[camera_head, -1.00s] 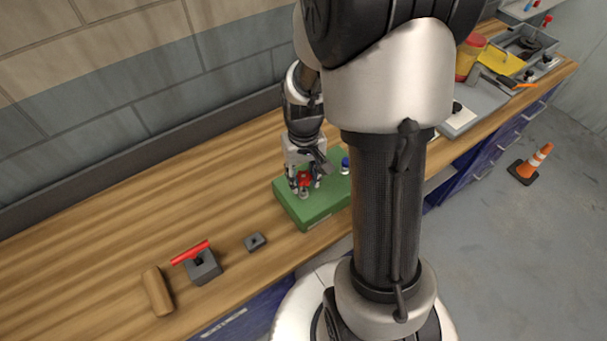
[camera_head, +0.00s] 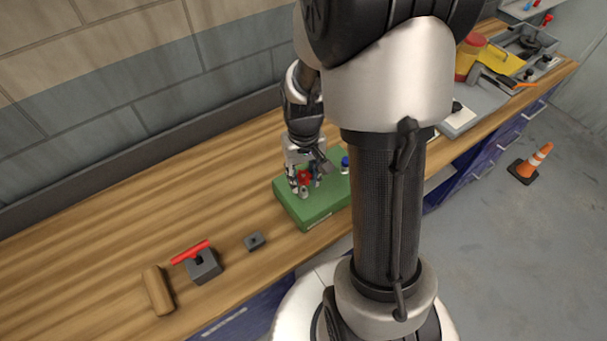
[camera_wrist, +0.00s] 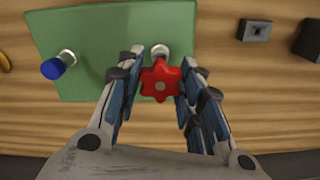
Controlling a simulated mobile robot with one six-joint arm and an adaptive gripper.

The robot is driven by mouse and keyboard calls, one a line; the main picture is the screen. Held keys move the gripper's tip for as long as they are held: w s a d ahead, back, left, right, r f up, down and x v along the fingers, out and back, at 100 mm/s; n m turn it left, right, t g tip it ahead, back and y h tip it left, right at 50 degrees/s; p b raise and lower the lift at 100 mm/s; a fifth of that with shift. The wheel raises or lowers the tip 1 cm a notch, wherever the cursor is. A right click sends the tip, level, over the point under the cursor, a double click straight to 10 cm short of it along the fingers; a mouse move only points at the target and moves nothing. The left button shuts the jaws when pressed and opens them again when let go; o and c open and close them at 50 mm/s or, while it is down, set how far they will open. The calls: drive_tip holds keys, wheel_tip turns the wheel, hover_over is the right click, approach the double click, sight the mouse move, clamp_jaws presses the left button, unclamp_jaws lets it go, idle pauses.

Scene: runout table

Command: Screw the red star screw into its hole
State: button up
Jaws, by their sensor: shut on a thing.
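The red star screw (camera_wrist: 160,80) is between the two fingers of my gripper (camera_wrist: 160,84) in the wrist view, and the fingers are shut on it. In the head view the red screw (camera_head: 304,177) shows between the fingertips of my gripper (camera_head: 304,186), over the green block (camera_head: 317,208). A pale round metal fitting (camera_wrist: 160,51) on the green block (camera_wrist: 105,40) shows just beyond the screw in the wrist view. The screw's shaft is hidden under its head, so I cannot tell whether it is in a hole.
A blue-capped post (camera_wrist: 54,67) stands on the green block. A small grey square block (camera_head: 254,242), a grey block with a red bar (camera_head: 203,265) and a wooden cylinder (camera_head: 158,290) lie on the wooden bench. The bench's back left is clear.

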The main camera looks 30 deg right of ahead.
drive_tip(key=shift+f+b, duration=1.25)
drive_tip(key=shift+f, duration=0.35)
drive_tip(key=m, duration=0.6)
drive_tip(key=shift+m, duration=0.4)
drive_tip(key=m, duration=0.7)
drive_tip(key=shift+p, duration=0.3)
drive_tip(key=m, duration=0.3)
drive_tip(key=shift+m, duration=0.4)
drive_tip(key=m, duration=0.8)
drive_tip(key=shift+m, duration=0.3)
drive_tip(key=m, duration=0.3)
drive_tip(key=shift+m, duration=0.3)
drive_tip(key=o, duration=1.1)
